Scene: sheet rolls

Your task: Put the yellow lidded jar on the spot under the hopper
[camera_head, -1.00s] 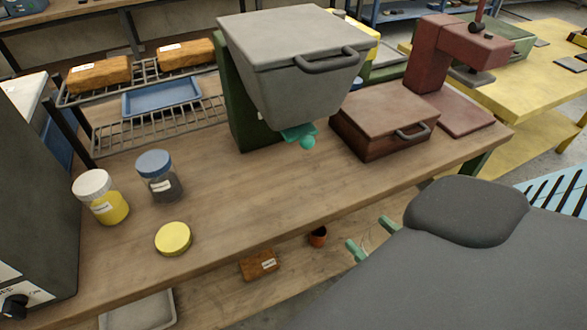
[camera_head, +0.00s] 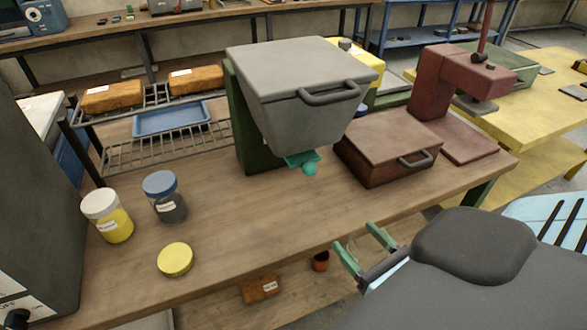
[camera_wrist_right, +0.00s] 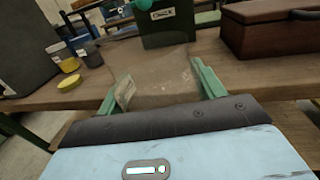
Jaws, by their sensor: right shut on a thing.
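My right gripper (camera_head: 363,247) is over the front edge of the bench, right of and nearer than the hopper's outlet. In the right wrist view its green fingers are apart around a see-through, labelled container (camera_wrist_right: 155,78), whose shape is hard to make out. A flat yellow lid (camera_head: 175,260) lies loose on the bench at the left. A white-lidded jar with yellow contents (camera_head: 107,216) stands behind it, beside a blue-lidded jar (camera_head: 165,196). The grey hopper (camera_head: 298,100) has a teal outlet (camera_head: 303,162) above the bench. No spot mark is distinguishable beneath it. My left gripper is out of view.
A dark red box (camera_head: 387,148) and a red press (camera_head: 440,95) stand right of the hopper. A wire rack (camera_head: 165,150) with a blue tray is behind the jars. A dark machine (camera_head: 35,190) borders the left. The bench front (camera_head: 235,225) is clear.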

